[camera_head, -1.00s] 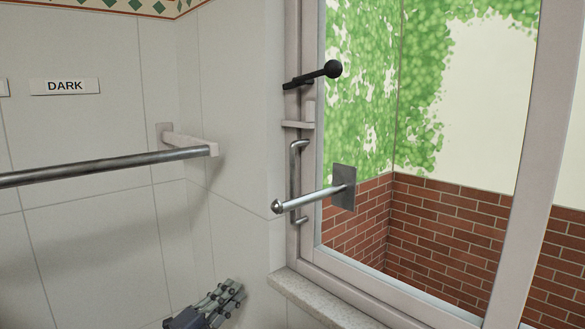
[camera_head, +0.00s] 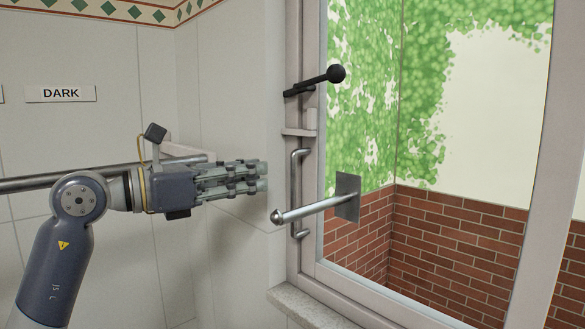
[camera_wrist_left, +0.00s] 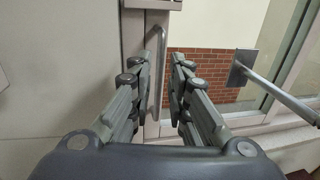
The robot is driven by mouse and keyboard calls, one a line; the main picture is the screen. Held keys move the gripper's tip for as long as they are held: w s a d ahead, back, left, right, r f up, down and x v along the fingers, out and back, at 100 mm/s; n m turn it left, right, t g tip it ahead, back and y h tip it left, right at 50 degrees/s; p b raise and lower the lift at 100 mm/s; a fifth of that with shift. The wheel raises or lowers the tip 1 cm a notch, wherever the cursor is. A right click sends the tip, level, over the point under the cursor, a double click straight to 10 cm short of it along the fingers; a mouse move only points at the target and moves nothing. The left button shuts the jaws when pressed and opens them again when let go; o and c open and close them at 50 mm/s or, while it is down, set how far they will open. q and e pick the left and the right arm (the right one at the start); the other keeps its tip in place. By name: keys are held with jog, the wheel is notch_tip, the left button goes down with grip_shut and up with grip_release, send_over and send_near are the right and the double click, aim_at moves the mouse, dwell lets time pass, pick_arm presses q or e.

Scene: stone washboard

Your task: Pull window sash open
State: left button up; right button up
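The window sash (camera_head: 308,225) is a pale frame around a large pane, and it looks closed. A vertical metal pull handle (camera_head: 295,195) is on its left stile. It also shows in the left wrist view as a grey bar (camera_wrist_left: 161,75) between the fingers. My left gripper (camera_head: 264,178) points right at the handle, a short way left of it. In the left wrist view its fingers (camera_wrist_left: 161,63) are apart with nothing gripped. A black lever with a ball end (camera_head: 318,80) sits above the handle. My right gripper is not in view.
A metal rod with a round knob (camera_head: 308,210) juts across just right of the handle, from a square plate (camera_head: 347,197). A towel rail (camera_head: 60,182) runs behind my left arm along the tiled wall. A stone sill (camera_head: 305,308) lies below the window.

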pick_arm(q)
jog(key=p+x, duration=0.3)
jog(key=x, duration=0.6)
grip_shut()
